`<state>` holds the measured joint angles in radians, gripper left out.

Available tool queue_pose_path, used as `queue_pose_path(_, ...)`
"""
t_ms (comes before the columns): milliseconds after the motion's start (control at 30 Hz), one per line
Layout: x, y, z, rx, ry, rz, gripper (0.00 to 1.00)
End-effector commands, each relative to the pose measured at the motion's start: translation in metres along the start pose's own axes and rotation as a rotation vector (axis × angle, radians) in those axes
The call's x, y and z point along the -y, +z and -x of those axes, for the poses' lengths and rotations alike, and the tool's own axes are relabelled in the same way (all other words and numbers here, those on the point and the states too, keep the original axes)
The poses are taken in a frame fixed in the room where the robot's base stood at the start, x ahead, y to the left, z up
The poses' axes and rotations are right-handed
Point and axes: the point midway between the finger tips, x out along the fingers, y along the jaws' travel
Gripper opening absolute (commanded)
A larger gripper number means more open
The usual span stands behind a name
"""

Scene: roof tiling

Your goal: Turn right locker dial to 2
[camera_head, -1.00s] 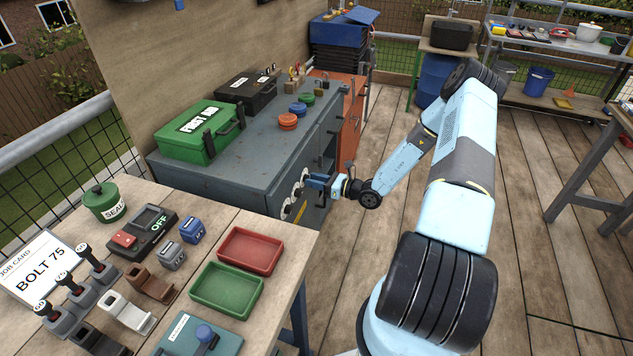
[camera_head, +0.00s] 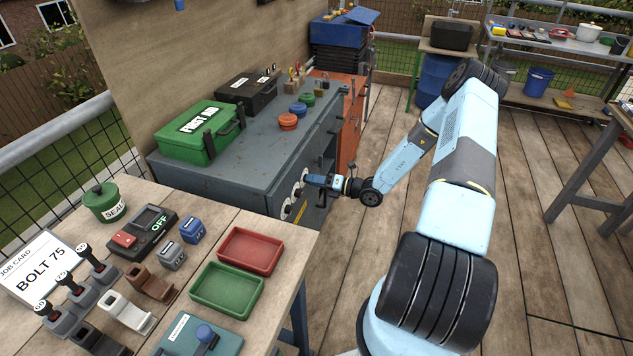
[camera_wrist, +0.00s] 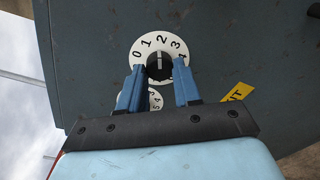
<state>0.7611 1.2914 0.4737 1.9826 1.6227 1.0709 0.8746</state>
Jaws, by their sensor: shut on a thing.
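The right locker dial (camera_wrist: 142,60) is a white disc with black numbers and a black knob (camera_wrist: 159,67) in its middle. In the wrist view the white line on the knob points up, at about the 2. My gripper (camera_wrist: 159,76) has one blue finger on each side of the knob and is shut on it. In the head view my gripper (camera_head: 309,180) is against the locker front, partly covering the right dial (camera_head: 304,174). A second white dial (camera_wrist: 155,98) shows partly between my fingers; in the head view it is the nearer dial (camera_head: 284,212).
A yellow label (camera_wrist: 238,92) is on the locker front beside the dials. The grey locker bench (camera_head: 250,170) carries a green first aid box (camera_head: 200,133) and a black case (camera_head: 247,90). A wooden table (camera_head: 200,330) with trays stands in front.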

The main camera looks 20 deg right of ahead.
Motion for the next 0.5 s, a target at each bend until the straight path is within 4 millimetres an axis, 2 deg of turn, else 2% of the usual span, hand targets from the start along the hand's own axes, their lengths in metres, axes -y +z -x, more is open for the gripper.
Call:
queue_pose_path(200, 0.0002, -0.0022, -0.0013, -0.007, 0.002, -0.083, 0.03)
queue_pose_path(500, 0.0004, -0.0019, -0.0012, -0.007, 0.003, -0.117, 0.03)
